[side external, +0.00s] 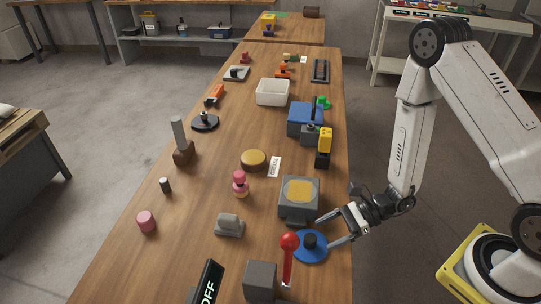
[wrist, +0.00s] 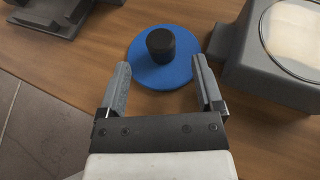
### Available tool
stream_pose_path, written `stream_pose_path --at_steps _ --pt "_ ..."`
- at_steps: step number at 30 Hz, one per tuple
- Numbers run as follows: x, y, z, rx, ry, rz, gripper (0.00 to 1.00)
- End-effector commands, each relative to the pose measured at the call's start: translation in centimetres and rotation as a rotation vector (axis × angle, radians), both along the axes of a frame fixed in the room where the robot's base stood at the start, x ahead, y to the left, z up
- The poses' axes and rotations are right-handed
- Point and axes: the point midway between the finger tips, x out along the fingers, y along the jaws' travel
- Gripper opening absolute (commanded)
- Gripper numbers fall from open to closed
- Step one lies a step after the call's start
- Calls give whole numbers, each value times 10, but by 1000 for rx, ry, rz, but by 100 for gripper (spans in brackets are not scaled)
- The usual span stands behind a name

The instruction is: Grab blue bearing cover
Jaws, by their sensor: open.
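The blue bearing cover (side external: 310,246) is a flat blue disc with a black knob on top, lying on the wooden table near its right edge. It also shows in the wrist view (wrist: 164,70), ahead of the fingers. My gripper (side external: 325,231) is open and empty, with its fingers reaching over the table edge toward the cover. In the wrist view my gripper (wrist: 161,80) has one finger on each side of the near part of the disc, with the black knob beyond the fingertips. I cannot tell how high the fingers are above the disc.
A grey block with a round yellowish top (side external: 299,197) stands just behind the cover; in the wrist view this grey block (wrist: 268,65) is close to my right finger. A red-knobbed lever (side external: 288,260) stands left of the cover. A grey cube (side external: 261,282) is at the front.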

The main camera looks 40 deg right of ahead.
Motion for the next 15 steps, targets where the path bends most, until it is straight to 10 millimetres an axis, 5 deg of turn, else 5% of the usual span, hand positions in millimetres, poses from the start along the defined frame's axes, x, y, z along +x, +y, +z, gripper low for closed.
stream_pose_path --at_steps 15 --pt "14 36 -14 0 1 4 85"
